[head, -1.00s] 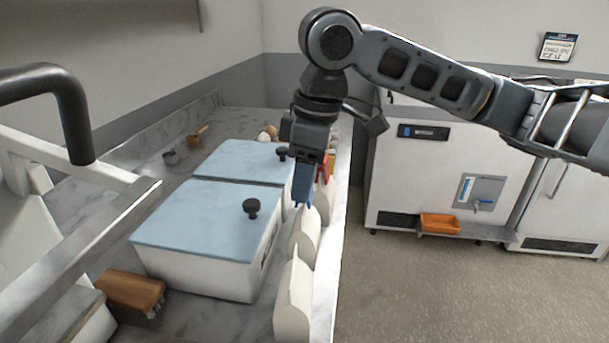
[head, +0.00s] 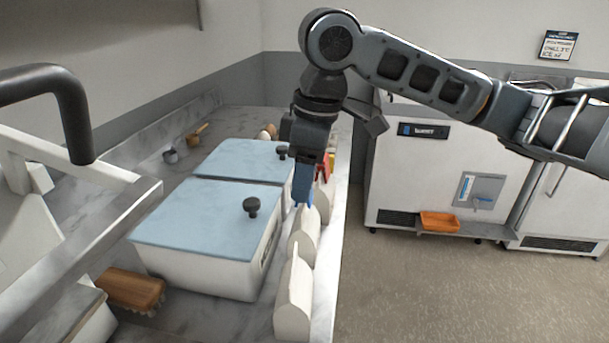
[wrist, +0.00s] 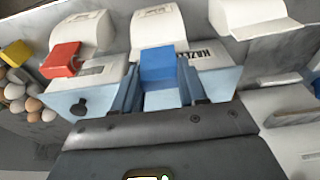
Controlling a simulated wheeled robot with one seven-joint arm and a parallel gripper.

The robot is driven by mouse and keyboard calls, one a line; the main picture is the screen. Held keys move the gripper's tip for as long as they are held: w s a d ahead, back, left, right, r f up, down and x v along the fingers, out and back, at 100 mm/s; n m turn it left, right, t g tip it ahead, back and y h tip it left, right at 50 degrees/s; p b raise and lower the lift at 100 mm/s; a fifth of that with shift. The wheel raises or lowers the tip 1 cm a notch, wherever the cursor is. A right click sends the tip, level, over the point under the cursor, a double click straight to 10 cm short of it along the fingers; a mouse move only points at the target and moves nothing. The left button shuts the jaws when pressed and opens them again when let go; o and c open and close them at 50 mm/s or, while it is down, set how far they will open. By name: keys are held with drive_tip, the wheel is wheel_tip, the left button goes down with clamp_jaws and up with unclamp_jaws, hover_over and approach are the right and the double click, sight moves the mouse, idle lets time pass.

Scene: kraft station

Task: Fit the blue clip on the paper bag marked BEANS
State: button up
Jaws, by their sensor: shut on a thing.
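My gripper (head: 303,198) is shut on the blue clip (wrist: 160,68), pointing down at the top of the middle white paper bag (head: 303,240). In the wrist view the clip sits between the fingers, against the near edge of the middle bag (wrist: 158,27). I cannot tell whether its jaws are around the bag's top. One bag (head: 293,295) stands nearer the head camera. Another bag (wrist: 92,30), with a red clip (wrist: 62,58) at its edge, stands farther away. No BEANS marking is readable on any bag.
Two white tubs with blue lids (head: 205,222) and black knobs stand left of the bag row. A tub label beginning "HAZEL" (wrist: 203,55) shows in the wrist view. A wooden brush (head: 130,290) lies in front. The counter's edge runs close along the bags' right side.

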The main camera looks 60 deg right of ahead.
drive_tip(key=shift+f+b, duration=0.5)
drive_tip(key=shift+f, duration=0.45)
idle(0.3)
drive_tip(key=o, duration=1.6)
drive_tip(key=shift+o, duration=0.2)
drive_tip(key=shift+r, duration=0.3)
drive_tip(key=shift+r+p, duration=0.35)
drive_tip(key=shift+p, duration=0.25)
drive_tip(key=shift+r+p, duration=0.9)
drive_tip(key=shift+r, duration=0.1)
wheel_tip(320, 180, up, 6)
drive_tip(key=p, duration=0.5)
drive_tip(key=shift+f, duration=0.1)
